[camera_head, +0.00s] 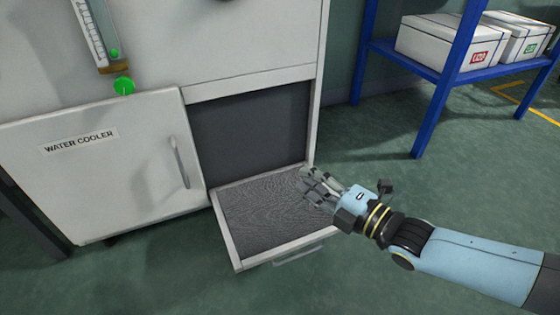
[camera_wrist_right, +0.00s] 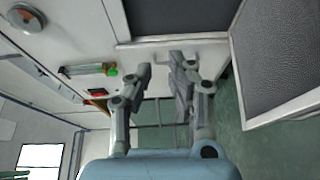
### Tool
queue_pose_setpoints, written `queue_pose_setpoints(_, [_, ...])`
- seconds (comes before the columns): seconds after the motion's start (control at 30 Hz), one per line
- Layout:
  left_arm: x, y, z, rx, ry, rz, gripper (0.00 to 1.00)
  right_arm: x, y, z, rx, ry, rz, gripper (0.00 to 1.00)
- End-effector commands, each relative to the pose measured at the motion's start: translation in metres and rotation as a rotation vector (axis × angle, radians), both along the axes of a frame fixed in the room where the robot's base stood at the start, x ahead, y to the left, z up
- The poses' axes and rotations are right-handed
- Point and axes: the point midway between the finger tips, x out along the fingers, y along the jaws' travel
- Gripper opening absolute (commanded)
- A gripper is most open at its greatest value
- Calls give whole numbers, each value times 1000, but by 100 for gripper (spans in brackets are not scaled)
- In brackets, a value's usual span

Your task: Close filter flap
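The filter flap (camera_head: 270,213) is open. It hangs out low from the white cabinet, its grey mesh inner face up and a bar handle (camera_head: 298,255) on its outer edge. The dark recess (camera_head: 250,130) behind it is exposed. My right gripper (camera_head: 306,183) is at the flap's right side, overlapping its edge in the head view; contact cannot be told there. In the right wrist view the fingers (camera_wrist_right: 161,68) are apart with nothing between them, and the flap (camera_wrist_right: 278,60) lies to their right. My left gripper is out of view.
The water cooler door (camera_head: 100,165) with its handle is left of the recess and looks shut. A gauge with a green knob (camera_head: 124,86) is above it. A blue shelf (camera_head: 425,65) with white boxes (camera_head: 445,42) stands at right. Green floor between is clear.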

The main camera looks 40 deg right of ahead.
Motion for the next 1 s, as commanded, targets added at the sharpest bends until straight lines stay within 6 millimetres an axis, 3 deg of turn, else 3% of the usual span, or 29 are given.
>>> queue_pose_setpoints(0.1, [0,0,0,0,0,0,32,-20,-3,1,1,1,1,19])
queue_pose_setpoints(0.3, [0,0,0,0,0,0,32,-35,-5,2,1,0,0,19])
queue_pose_setpoints(0.53, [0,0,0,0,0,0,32,-35,-6,2,1,-1,0,19])
queue_pose_setpoints(0.7, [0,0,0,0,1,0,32,-35,-6,2,1,-1,0,0])
queue_pose_setpoints(1.0, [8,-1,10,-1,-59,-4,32,-37,-3,-4,-128,2,22,0])
